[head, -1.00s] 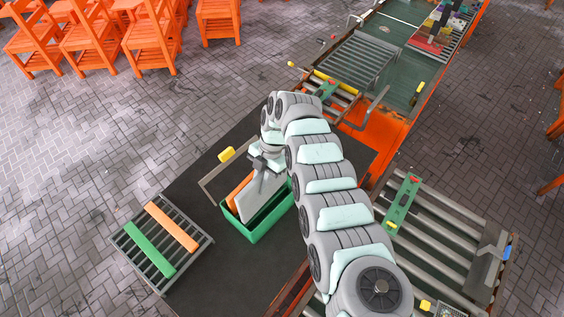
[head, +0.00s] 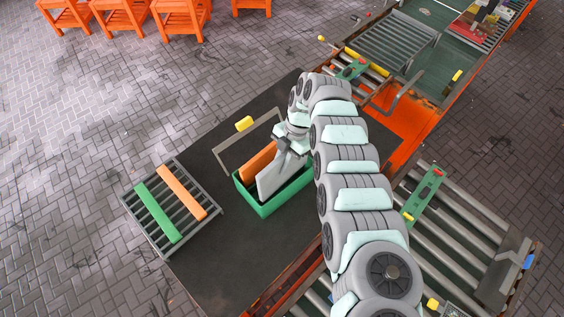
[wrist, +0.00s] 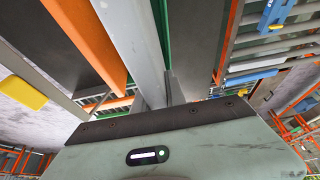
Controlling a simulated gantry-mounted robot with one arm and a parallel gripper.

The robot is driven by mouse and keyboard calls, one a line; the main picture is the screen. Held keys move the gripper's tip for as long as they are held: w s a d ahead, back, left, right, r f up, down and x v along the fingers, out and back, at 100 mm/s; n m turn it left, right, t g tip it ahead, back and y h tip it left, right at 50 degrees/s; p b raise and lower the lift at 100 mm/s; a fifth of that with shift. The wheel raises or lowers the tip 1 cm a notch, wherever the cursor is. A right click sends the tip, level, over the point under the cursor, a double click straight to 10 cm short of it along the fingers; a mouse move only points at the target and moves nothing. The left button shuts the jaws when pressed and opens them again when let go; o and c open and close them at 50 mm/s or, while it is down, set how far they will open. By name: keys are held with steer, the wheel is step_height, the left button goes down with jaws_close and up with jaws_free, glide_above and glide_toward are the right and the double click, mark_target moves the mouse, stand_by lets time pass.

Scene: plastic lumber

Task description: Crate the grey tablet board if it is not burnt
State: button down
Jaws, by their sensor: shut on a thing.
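The grey tablet board (head: 271,179) stands on edge, tilted, in the opening of the green crate (head: 268,206). My gripper (head: 290,156) is shut on its upper right end. In the wrist view the board (wrist: 132,40) runs up from the jaws, with no burn marks on the part that shows. An orange board (head: 259,160) stands beside it in the crate, and it also shows in the wrist view (wrist: 90,36). The board's lower edge is hidden in the crate, so I cannot tell whether it touches the bottom.
A slatted rack (head: 208,196) with a green board (head: 158,212) and an orange board (head: 181,192) is at the left. A grey bar frame with a yellow block (head: 244,124) stands behind the crate. Roller conveyors (head: 450,235) lie right. The dark tabletop (head: 215,258) is clear in front.

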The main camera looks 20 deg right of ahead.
mark_target(282, 180)
steer(key=shift+f+b, duration=4.6)
steer(key=shift+f, duration=0.65)
steer(key=shift+f+b, duration=0.5)
steer(key=shift+b, duration=0.05)
steer(key=c, duration=1.3)
jaws_free()
steer(key=shift+w, duration=0.1)
steer(key=shift+d, duration=0.1)
